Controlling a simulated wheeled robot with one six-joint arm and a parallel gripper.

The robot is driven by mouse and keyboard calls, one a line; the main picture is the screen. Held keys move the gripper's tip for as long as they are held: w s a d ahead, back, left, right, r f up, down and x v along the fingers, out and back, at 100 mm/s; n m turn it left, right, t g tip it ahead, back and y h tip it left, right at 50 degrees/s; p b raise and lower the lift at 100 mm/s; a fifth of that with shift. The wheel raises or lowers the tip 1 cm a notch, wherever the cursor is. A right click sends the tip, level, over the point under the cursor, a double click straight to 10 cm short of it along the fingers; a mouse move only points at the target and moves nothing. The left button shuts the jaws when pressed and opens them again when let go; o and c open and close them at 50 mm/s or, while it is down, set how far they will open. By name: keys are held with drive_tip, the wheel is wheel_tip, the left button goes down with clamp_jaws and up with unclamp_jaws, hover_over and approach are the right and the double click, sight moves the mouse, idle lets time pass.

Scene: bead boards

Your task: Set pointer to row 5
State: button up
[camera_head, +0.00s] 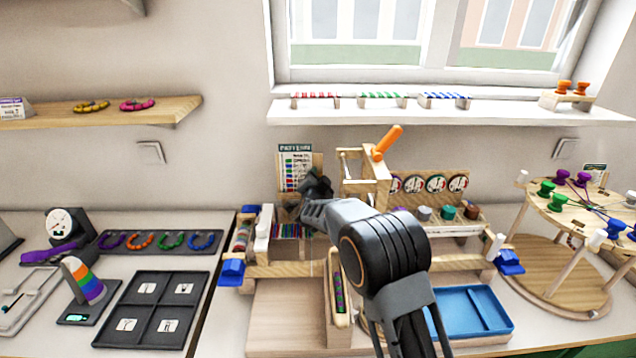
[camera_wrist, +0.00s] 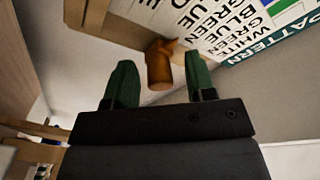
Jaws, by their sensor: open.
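The pattern card (camera_head: 297,158) stands upright on a wooden board at the back of the loom-like bench. It shows close up in the wrist view (camera_wrist: 215,28), tilted, with printed colour words in rows. In the head view my gripper (camera_head: 316,188) is in front of the card's lower right part and hides the pointer.
A wooden frame with an orange handle (camera_head: 387,143) stands just right of my gripper. Round dials (camera_head: 436,184) and a rack of cups are further right. A blue tray (camera_head: 470,312) lies at front right. The light wooden panel (camera_head: 287,310) at front is bare.

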drive_tip(key=s+a+b, duration=0.2)
drive_tip(key=s, duration=1.1)
drive_tip(key=shift+s, duration=0.3)
drive_tip(key=shift+s, duration=0.1)
